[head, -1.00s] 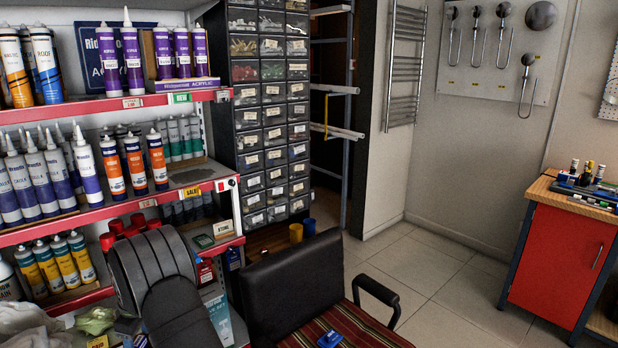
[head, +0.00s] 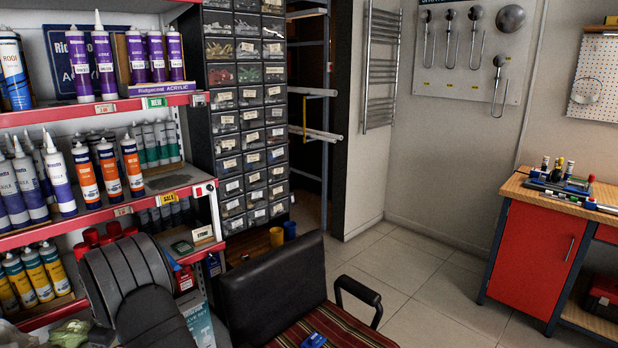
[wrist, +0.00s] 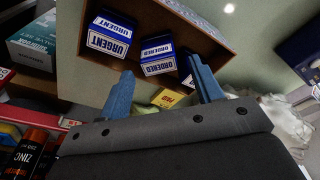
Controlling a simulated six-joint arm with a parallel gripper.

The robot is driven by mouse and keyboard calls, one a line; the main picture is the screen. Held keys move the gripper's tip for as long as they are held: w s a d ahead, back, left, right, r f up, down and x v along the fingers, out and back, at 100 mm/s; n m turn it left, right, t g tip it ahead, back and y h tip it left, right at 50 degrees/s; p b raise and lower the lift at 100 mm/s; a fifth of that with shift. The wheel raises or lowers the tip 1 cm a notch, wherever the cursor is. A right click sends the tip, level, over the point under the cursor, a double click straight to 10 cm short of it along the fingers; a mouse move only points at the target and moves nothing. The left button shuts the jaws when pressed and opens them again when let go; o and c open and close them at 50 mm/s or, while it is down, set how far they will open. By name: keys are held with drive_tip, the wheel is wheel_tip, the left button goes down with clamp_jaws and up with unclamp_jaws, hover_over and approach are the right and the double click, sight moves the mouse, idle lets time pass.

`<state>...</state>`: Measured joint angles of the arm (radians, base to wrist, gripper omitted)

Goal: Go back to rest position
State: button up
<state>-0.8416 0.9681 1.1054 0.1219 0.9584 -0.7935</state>
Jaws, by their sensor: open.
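My gripper (wrist: 163,76) shows in the wrist view with its two blue fingers spread apart and nothing between them. Behind the fingers is an open brown box or compartment (wrist: 205,20). In it is a dark blue box labelled URGENT (wrist: 110,35) and another labelled ORDERED (wrist: 158,55). A second ORDERED item is partly hidden by the right finger. A yellow item (wrist: 172,98) shows low between the fingers. In the head view a dark grey part of my arm stands before the shelf; my fingers cannot be made out there.
Red-edged shelves (head: 100,220) with sealant tubes stand close at left, beside a drawer cabinet (head: 245,110). A black chair (head: 275,285) stands at front centre with a blue object (head: 313,340) on its striped seat. Tiled floor (head: 415,280) is clear towards the red-fronted workbench (head: 530,262).

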wheel_tip(320, 180, down, 3)
drive_tip(key=shift+r, duration=0.1)
wheel_tip(320, 180, up, 12)
drive_tip(key=d, duration=0.2)
drive_tip(key=f, duration=0.4)
drive_tip(key=a+f, duration=0.1)
drive_tip(key=f, duration=0.3)
drive_tip(key=a+f, duration=0.1)
drive_tip(key=f, duration=0.3)
drive_tip(key=shift+f, duration=0.25)
wheel_tip(320, 180, up, 10)
drive_tip(key=s+d+f+m, duration=0.3)
drive_tip(key=s+d+m, duration=0.3)
drive_tip(key=s, duration=0.4)
drive_tip(key=shift+m+t, duration=0.5)
drive_tip(key=s+a+f, duration=0.2)
drive_tip(key=a, duration=0.1)
drive_tip(key=s+a+f, duration=0.2)
drive_tip(key=a+f, duration=0.1)
drive_tip(key=a, duration=0.1)
drive_tip(key=s+a+f, duration=0.2)
drive_tip(key=a, duration=0.1)
drive_tip(key=shift+s+a+f, duration=0.3)
drive_tip(key=shift+s+a, duration=0.1)
wheel_tip(320, 180, down, 2)
drive_tip(key=shift+w+d+f, duration=0.1)
drive_tip(key=shift+d, duration=0.05)
drive_tip(key=shift+f, duration=0.5)
